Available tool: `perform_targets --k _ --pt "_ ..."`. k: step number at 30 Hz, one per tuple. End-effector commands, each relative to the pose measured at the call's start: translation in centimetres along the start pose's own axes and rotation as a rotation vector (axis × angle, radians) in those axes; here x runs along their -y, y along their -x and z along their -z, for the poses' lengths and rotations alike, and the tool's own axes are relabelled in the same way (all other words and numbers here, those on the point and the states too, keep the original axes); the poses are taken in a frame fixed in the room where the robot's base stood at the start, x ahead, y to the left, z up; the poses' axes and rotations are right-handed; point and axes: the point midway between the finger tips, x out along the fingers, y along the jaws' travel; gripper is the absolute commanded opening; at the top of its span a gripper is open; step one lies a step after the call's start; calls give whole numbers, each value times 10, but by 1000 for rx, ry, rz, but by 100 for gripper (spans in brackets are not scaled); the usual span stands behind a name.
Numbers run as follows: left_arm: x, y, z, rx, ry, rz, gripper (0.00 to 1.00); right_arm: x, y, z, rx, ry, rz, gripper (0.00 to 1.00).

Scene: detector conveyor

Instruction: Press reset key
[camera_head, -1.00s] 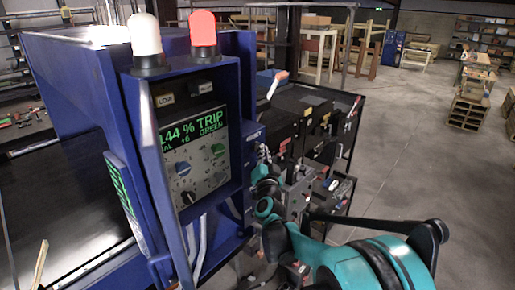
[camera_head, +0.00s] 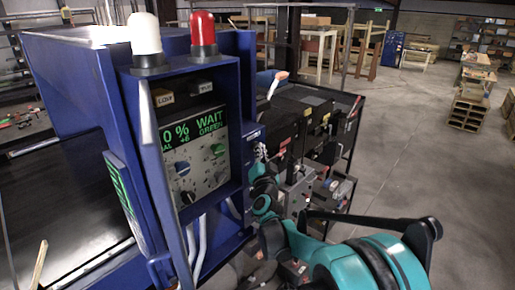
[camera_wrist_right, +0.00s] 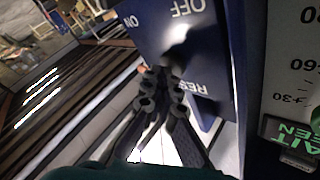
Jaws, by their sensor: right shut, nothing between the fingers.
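The blue detector cabinet (camera_head: 120,130) stands at the left in the head view. Its side panel (camera_wrist_right: 150,25), seen in the right wrist view, carries ON and OFF lettering and a partly covered label (camera_wrist_right: 195,88) starting "RES". My right gripper (camera_wrist_right: 165,80) is shut and empty, its fingertips right by that label. The reset key itself is hidden behind the fingers, and I cannot tell whether they touch it. In the head view the right gripper (camera_head: 261,155) is small beside the cabinet's right side. The display (camera_head: 193,133) reads "0 %" and "WAIT", with "GREEN" below. My left gripper is not in view.
A white lamp (camera_head: 145,35) and a red lamp (camera_head: 203,30) stand on the cabinet. Dark equipment on a rack (camera_head: 310,115) sits just behind my right arm. A dark conveyor belt (camera_head: 60,195) runs at the left.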

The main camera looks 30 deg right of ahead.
Motion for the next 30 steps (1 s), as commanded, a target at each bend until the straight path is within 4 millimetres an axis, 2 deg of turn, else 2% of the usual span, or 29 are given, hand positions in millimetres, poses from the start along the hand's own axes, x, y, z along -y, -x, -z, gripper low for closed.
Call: perform_targets --k 30 --pt "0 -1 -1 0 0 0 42 -12 15 11 0 0 0 0"
